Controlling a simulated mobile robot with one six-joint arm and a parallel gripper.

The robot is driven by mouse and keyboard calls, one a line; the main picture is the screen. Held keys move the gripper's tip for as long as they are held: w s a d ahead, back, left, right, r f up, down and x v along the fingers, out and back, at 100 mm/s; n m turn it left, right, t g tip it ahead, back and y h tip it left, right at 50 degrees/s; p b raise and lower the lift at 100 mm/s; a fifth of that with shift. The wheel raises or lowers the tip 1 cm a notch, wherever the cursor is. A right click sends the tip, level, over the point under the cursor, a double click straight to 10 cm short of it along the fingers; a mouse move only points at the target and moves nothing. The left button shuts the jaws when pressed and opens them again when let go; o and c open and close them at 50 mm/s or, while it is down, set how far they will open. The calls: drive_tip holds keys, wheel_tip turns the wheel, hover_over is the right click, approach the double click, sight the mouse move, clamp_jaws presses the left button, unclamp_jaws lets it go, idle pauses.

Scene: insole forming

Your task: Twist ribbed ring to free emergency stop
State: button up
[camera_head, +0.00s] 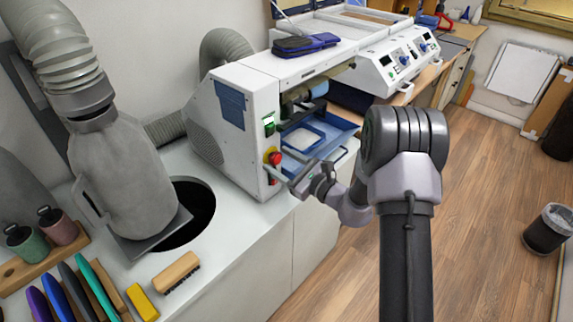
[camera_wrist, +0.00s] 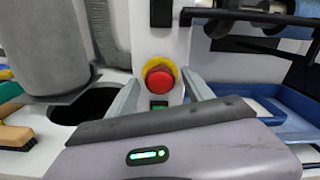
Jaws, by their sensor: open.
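The emergency stop is a red button (camera_wrist: 160,78) with a yellow surround (camera_wrist: 145,66) on the front of the white machine. Its red head also shows in the head view (camera_head: 275,158), low on the machine's near face. My gripper (camera_wrist: 160,90) is open, with one finger to the left and one to the right of the button. In the wrist view the button shows between the fingertips, and no contact is visible. Ribs on the button's ring are too small to make out. In the head view my gripper (camera_head: 279,173) reaches to the machine from the right.
A green switch (camera_head: 268,125) sits above the button. A blue tray (camera_head: 318,132) lies in the machine's opening to the right. To the left are a grey hose nozzle (camera_head: 125,175), a dark round hole (camera_head: 190,215) and a brush (camera_head: 176,271) on the white counter.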

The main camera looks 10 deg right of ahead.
drive_tip(key=c, duration=1.1)
drive_tip(key=shift+m+p, duration=2.1)
drive_tip(key=shift+m, duration=0.8)
drive_tip(key=shift+s+d, duration=0.15)
drive_tip(key=shift+s, duration=0.05)
drive_tip(key=o, duration=1.1)
drive_tip(key=shift+s, duration=0.1)
